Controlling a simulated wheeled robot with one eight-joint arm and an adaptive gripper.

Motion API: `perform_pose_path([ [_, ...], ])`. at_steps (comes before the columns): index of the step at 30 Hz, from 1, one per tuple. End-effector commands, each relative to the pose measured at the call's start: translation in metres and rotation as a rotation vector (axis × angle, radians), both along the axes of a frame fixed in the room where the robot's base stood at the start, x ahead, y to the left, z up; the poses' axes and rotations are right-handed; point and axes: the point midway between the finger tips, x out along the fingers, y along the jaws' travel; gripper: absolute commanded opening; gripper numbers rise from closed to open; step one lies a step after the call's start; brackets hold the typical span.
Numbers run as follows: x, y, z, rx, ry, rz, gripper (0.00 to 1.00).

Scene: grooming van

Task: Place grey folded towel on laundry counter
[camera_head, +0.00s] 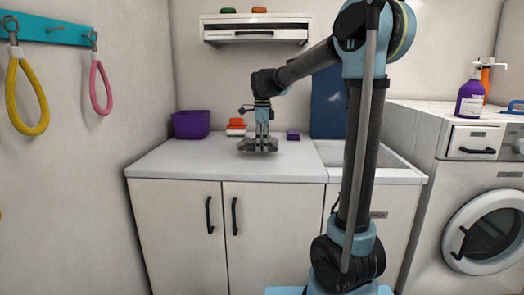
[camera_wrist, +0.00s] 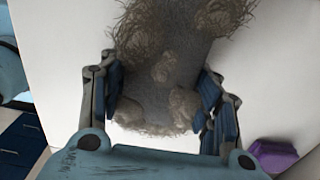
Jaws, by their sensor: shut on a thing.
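A grey towel (camera_wrist: 172,75) with shaggy, brownish hair-like clumps is between the fingers of my gripper (camera_wrist: 160,105) in the wrist view. My gripper is shut on it. In the head view my gripper (camera_head: 258,146) points down, low over the light grey counter (camera_head: 180,162) with white cabinet doors. The towel is small and hard to make out there, and I cannot tell whether it touches the counter top. A second surface, over the washing machine (camera_head: 410,112), is at the right.
A purple bowl (camera_head: 191,124), orange-and-white items (camera_head: 236,127) and a small purple block (camera_head: 293,135) stand along the counter's back. A sink basin (camera_head: 360,157) is to the right. The counter's left front is clear. A purple pump bottle (camera_head: 470,97) stands above the washer.

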Motion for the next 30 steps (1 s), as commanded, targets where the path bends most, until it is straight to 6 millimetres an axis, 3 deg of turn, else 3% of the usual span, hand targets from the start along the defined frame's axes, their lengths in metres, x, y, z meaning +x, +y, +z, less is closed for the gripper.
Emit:
perform_pose_path([
  [5,0.0,0.0,-0.022,0.0,0.0,0.0,0.34],
  [15,0.0,0.0,-0.025,0.0,0.0,0.0,0.34],
  [16,0.0,0.0,-0.025,0.0,0.0,0.0,0.64],
  [18,0.0,0.0,-0.024,0.0,0.0,0.001,0.77],
  [30,0.0,0.001,-0.022,0.0,0.0,0.001,0.77],
])
